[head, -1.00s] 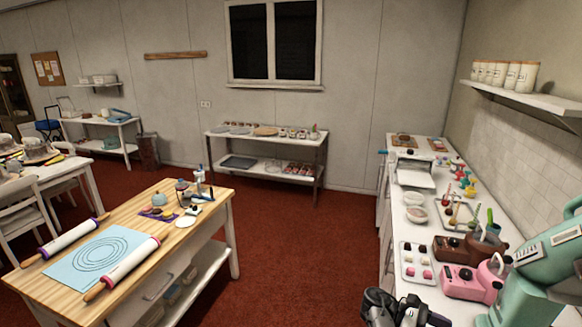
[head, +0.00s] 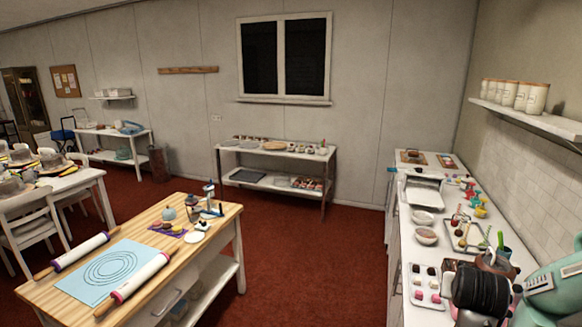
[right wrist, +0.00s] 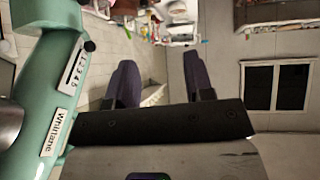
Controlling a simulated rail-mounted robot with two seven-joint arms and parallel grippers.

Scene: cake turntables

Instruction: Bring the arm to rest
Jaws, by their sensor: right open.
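My right gripper (right wrist: 159,58) shows in the right wrist view with its two dark fingers spread apart and nothing between them. In the head view, a dark ribbed part of my right arm is at the lower right, over the counter's near end and in front of the mint-green mixer (head: 553,292); the fingers cannot be made out there. The mixer also fills the left side of the right wrist view (right wrist: 52,85), close beside the gripper; I cannot tell whether they touch. My left gripper is not in view.
The right counter (head: 398,270) holds a tray of small cakes (head: 427,287), bowls (head: 426,236) and tools. A wooden table (head: 205,262) with rolling pins (head: 80,250) and a blue mat (head: 105,270) stands at left. Red floor (head: 310,255) between them is clear.

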